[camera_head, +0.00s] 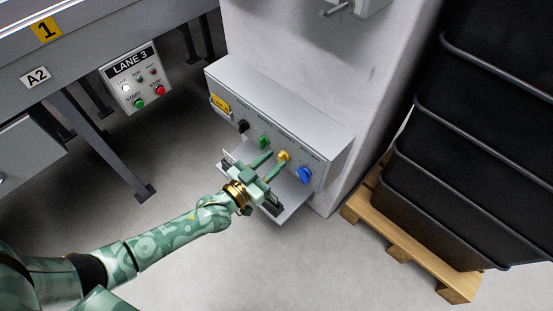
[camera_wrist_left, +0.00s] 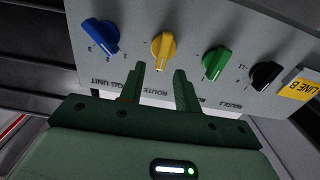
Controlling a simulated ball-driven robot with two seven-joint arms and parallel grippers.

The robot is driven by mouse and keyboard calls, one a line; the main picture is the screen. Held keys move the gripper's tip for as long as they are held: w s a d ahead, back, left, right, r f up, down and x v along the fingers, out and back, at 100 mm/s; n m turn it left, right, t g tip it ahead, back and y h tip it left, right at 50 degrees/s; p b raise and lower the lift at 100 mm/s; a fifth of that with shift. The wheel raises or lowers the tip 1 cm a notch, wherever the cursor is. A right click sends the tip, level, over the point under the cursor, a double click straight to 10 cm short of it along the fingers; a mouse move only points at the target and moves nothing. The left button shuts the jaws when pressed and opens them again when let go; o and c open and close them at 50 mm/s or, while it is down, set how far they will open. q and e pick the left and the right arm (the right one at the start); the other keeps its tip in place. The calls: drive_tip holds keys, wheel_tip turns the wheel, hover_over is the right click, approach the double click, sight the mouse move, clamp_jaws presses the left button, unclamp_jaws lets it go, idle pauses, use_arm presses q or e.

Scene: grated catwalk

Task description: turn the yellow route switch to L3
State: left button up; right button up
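The yellow route switch (camera_head: 284,156) is a knob on the sloped face of a grey control box (camera_head: 325,143), between a green knob (camera_head: 263,142) and a blue knob (camera_head: 305,174). In the left wrist view, the yellow switch (camera_wrist_left: 163,49) stands nearly upright, beyond the fingertips. My left gripper (camera_head: 270,162) is in front of the box, fingers toward the yellow switch. In the left wrist view its two fingers (camera_wrist_left: 162,76) are apart with nothing between them. The switch's position marks are too small to read. My right gripper is not in view.
A black knob (camera_head: 243,127) sits left of the green one. A grey shelf (camera_head: 292,212) juts out below the knobs. A LANE 3 panel (camera_head: 130,78) with buttons is at left. Black crates (camera_head: 470,170) on a wooden pallet (camera_head: 415,256) stand at right.

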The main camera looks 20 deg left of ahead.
use_arm(q)
drive_tip(key=shift+x, duration=0.8)
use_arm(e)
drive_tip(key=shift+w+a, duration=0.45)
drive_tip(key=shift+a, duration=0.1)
use_arm(q)
clamp_jaws()
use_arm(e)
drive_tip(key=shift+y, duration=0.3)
